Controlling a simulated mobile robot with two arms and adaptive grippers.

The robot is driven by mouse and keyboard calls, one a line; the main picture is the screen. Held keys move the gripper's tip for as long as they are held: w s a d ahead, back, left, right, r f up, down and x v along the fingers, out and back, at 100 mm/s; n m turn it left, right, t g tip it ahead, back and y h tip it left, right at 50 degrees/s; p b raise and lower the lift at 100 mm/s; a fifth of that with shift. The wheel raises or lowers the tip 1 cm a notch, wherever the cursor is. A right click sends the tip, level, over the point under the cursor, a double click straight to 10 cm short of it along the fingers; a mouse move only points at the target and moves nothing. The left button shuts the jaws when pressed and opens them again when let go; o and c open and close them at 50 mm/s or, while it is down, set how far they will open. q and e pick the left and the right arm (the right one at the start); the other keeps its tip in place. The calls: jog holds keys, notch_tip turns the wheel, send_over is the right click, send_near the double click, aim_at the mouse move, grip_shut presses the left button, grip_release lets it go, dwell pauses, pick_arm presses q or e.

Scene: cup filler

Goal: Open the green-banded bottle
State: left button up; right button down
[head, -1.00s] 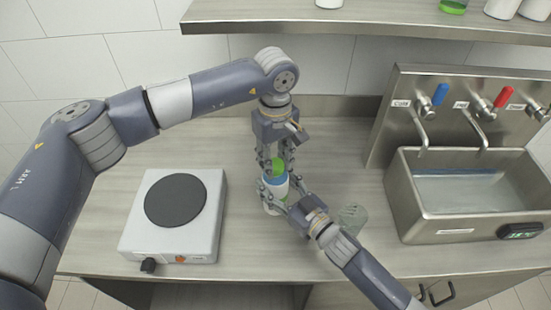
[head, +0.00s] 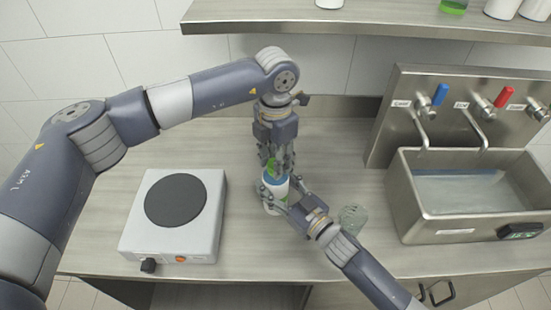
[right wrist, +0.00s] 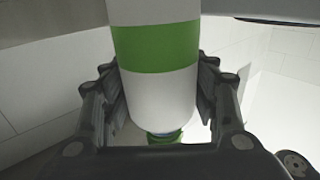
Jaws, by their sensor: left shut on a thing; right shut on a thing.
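The bottle (head: 274,189) stands upright on the counter; it is white with blue near its top. In the right wrist view, the bottle (right wrist: 155,85) shows a wide green band. My left gripper (head: 273,163) points straight down from above and is shut on the green cap (head: 272,169) at the bottle's top. The fingers partly hide the cap, and I cannot tell if it is loose. My right gripper (head: 275,193) comes in from the lower right and is shut around the bottle's body. Its fingers (right wrist: 158,105) lie on both sides of the bottle.
A hot plate (head: 175,200) stands at left. A clear glass (head: 353,218) stands close to my right arm. A steel sink (head: 465,215) with taps is at right. A shelf (head: 370,18) runs above the back. The counter behind the hot plate is clear.

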pick_arm(q)
jog(key=n, duration=1)
jog(key=shift+d, duration=0.1)
jog(key=shift+r, duration=0.25)
jog(key=shift+r, duration=0.9)
jog(key=shift+r, duration=2)
pick_arm(e)
jog(key=c, duration=0.5)
grip_release()
